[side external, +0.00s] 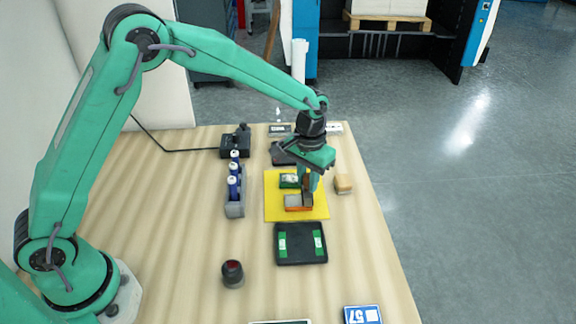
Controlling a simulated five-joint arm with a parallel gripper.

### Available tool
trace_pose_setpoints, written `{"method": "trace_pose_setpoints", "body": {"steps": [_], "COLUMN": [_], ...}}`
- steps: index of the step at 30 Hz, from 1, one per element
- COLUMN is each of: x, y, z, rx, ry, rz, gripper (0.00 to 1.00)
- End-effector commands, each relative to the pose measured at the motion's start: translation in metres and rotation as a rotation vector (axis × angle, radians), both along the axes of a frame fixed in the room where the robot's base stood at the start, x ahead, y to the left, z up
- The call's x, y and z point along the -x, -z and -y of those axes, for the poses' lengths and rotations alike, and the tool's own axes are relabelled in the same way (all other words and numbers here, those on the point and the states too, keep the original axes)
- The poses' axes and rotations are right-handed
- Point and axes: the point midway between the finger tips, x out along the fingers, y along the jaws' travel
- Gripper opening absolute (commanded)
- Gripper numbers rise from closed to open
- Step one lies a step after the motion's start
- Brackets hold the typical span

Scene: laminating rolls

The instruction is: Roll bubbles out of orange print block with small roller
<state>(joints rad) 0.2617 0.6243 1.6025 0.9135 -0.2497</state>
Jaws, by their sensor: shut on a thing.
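The orange print block (291,209) lies on the yellow mat (273,211), near its front edge, with a grey top face showing. My gripper (307,196) points down over the right part of this block. It is shut on a small dark and brownish thing, which I take to be the small roller; the fingers mostly hide it. It looks very close to the block, but I cannot tell whether it touches. A green block (288,181) with a pale label lies behind on the same mat.
A black tray (300,260) with green pieces lies in front of the mat. A grey rack (235,209) of blue bottles stands left, a tan block (343,183) right. A dark round pot (232,273) stands front left. A black device (235,143) with a cable sits behind.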

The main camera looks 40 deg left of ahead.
Motion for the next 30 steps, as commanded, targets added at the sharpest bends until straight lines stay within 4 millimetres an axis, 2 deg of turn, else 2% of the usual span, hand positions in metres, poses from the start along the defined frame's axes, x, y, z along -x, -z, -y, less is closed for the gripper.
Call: {"method": "trace_pose_setpoints", "body": {"steps": [30], "x": [0.013], "y": [0.0], "z": [-0.013], "rx": [0.0], "ry": [-0.001], "rz": [-0.002], "gripper": [0.0]}}
